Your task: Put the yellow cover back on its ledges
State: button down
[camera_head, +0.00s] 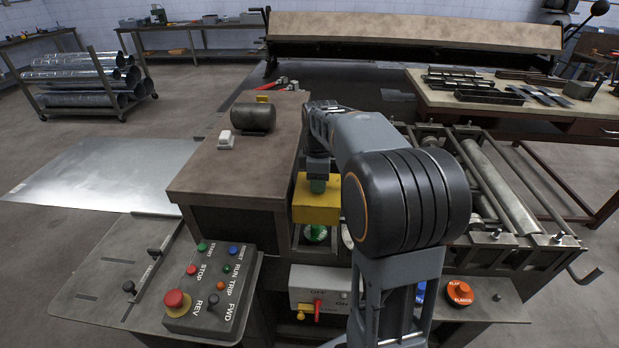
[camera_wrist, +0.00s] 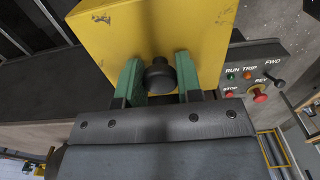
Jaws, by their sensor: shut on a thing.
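The yellow cover (camera_head: 316,203) is a box-like piece in front of the wooden-topped cabinet, left of my arm in the head view. In the wrist view the yellow cover (camera_wrist: 150,30) fills the upper middle, with a dark round knob (camera_wrist: 160,77) on it. My gripper (camera_wrist: 161,80) has green fingers on either side of this knob and is shut on it. In the head view my gripper (camera_head: 318,184) is above the cover, partly hidden by my wrist. Below the cover is an opening with a green and white round part (camera_head: 315,233). The ledges cannot be made out.
A control panel (camera_head: 211,290) with buttons and levers stands at the front left. A white switch box (camera_head: 318,290) with a red handle is below the opening. The cabinet top (camera_head: 240,165) bears a dark cylinder (camera_head: 253,117). Rollers (camera_head: 500,185) lie at the right.

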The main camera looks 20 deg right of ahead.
jog(key=shift+w+f, duration=0.4)
jog(key=shift+f, duration=0.35)
jog(key=shift+f+b, duration=3.35)
jog(key=shift+f, duration=0.55)
jog(key=shift+f+b, duration=0.55)
jog(key=shift+f, duration=0.75)
jog(key=shift+c, duration=1.5)
grip_release()
jog(key=shift+s, duration=0.1)
